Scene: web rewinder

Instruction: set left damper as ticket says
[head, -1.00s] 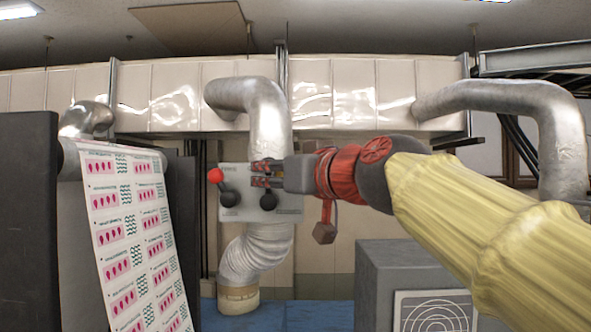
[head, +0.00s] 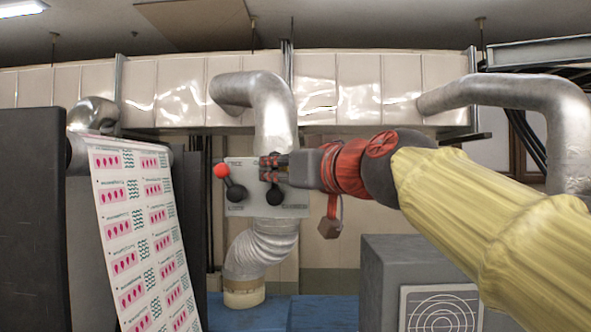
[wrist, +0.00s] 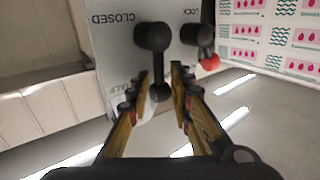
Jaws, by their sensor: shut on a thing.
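A pale control panel (head: 238,209) stands in front of the silver duct. It carries two levers. The left lever (head: 236,193) has a black hub and a red knob, tilted up and left. The right lever has a black hub (head: 274,196); its handle points up, where my gripper (head: 273,167) is shut on it. In the wrist view, which shows the panel upside down, the black lever handle (wrist: 158,70) runs between my fingers (wrist: 161,92). The red knob (wrist: 209,62) is beside them. The word CLOSED and part of LOCK are readable. I see no ticket.
A printed web (head: 135,230) hangs at the left beside a dark machine frame (head: 32,210). A grey box (head: 385,280) stands below my arm at the right. A silver flexible duct (head: 262,250) runs down below the panel.

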